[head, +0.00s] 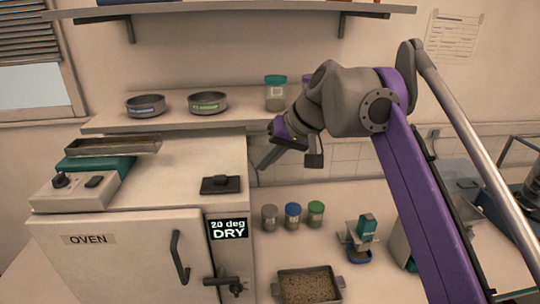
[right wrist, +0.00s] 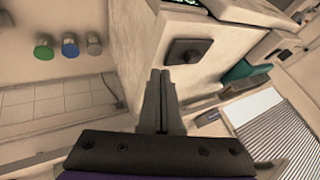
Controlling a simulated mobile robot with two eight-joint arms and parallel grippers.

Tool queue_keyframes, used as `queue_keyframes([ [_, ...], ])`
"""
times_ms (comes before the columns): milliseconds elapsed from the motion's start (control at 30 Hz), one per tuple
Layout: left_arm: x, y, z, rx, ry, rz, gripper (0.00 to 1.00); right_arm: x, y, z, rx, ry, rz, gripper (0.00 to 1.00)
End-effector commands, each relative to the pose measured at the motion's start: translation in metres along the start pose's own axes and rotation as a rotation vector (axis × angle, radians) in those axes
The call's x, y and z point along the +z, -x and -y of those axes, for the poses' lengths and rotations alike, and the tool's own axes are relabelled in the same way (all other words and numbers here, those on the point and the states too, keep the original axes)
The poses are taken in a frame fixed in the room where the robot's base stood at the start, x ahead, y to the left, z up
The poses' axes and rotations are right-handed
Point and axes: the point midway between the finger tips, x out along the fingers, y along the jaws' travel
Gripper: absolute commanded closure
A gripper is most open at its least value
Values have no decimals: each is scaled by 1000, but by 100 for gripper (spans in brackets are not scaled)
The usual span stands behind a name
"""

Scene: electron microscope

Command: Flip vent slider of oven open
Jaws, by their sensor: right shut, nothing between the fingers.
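The oven (head: 130,262) is a pale box with a front door, at the left of the head view. On its top near the right edge is a black vent plate with a small raised knob, the vent slider (head: 221,185). It also shows in the right wrist view (right wrist: 188,51), just beyond the fingertips and a little to the right. I cannot tell its slider position. My right gripper (head: 262,166) is shut and empty, above and right of the vent, apart from it. Its fingers also show in the right wrist view (right wrist: 160,74). My left gripper is not in view.
A small device with a metal tray (head: 110,147) stands on the oven's left. A shelf with dark sieves (head: 208,102) and a jar (head: 275,93) is behind. Lidded jars (head: 292,215) and a tray of grains (head: 308,287) stand on the bench to the right. The oven top around the vent is clear.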

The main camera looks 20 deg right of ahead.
Motion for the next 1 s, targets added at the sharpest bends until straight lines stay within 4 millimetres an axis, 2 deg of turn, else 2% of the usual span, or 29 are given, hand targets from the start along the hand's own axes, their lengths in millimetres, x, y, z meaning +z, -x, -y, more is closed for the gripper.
queue_keyframes([
  [33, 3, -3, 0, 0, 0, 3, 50, 1, -14, 0, -1, 1, 2, 100],
  [200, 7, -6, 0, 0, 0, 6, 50, 1, -48, 0, -1, 1, 2, 100],
  [300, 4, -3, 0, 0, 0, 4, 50, 0, -54, 17, -3, 4, 1, 100],
  [433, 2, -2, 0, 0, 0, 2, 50, -1, -60, 29, -1, 2, -1, 100],
  [900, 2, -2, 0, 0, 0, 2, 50, 0, -64, 36, 0, -1, -1, 100],
  [1000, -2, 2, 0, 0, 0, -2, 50, -1, -67, 44, -1, 3, 0, 100],
])
